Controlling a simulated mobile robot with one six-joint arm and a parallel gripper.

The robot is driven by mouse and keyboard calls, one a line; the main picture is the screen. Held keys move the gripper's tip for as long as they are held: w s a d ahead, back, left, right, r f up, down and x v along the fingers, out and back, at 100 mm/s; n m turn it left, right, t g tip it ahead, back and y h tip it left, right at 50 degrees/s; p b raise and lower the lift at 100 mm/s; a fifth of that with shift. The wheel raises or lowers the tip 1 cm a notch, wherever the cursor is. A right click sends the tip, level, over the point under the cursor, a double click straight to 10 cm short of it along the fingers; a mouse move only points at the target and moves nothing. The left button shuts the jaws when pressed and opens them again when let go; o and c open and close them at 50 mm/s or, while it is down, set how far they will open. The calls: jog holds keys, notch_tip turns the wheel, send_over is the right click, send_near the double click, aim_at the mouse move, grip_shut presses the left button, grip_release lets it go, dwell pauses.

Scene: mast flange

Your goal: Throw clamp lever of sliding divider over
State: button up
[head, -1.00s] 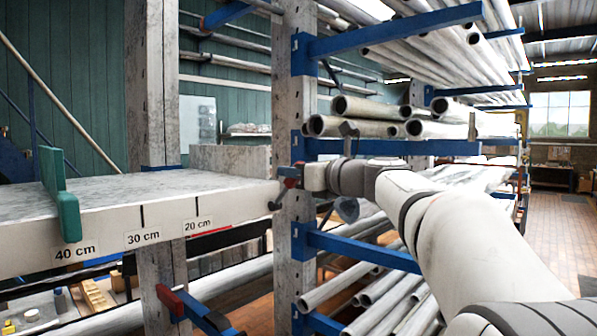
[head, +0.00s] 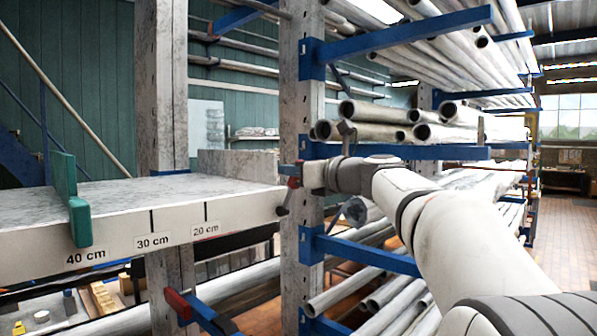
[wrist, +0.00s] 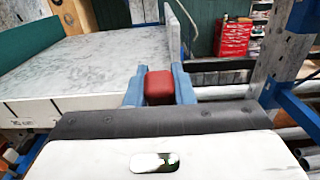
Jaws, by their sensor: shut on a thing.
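My gripper (wrist: 159,88) has its blue fingers shut on a red block (wrist: 159,87), which may be the handle of the clamp lever. In the head view my gripper (head: 294,174) is at the right end of the shelf board, in front of a grey post, and the red block (head: 293,183) shows small there. A dark knob hangs just below it; I cannot tell if it belongs to the lever. A green upright plate (head: 70,200), likely the sliding divider, hooks over the board's front edge near the 40 cm mark. The lever's pivot is hidden.
Blue rack arms (head: 400,152) with pipes lie close around my arm. A red-ended blue arm (head: 180,305) is below.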

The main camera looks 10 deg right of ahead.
jog(key=shift+w+a+r, duration=0.15)
jog(key=shift+w+a, duration=0.25)
jog(key=shift+w, duration=0.2)
jog(key=shift+w+a, duration=0.1)
jog(key=shift+w, duration=0.15)
jog(key=shift+x, duration=1)
jog(key=o, duration=0.7)
jog(key=shift+r, duration=0.1)
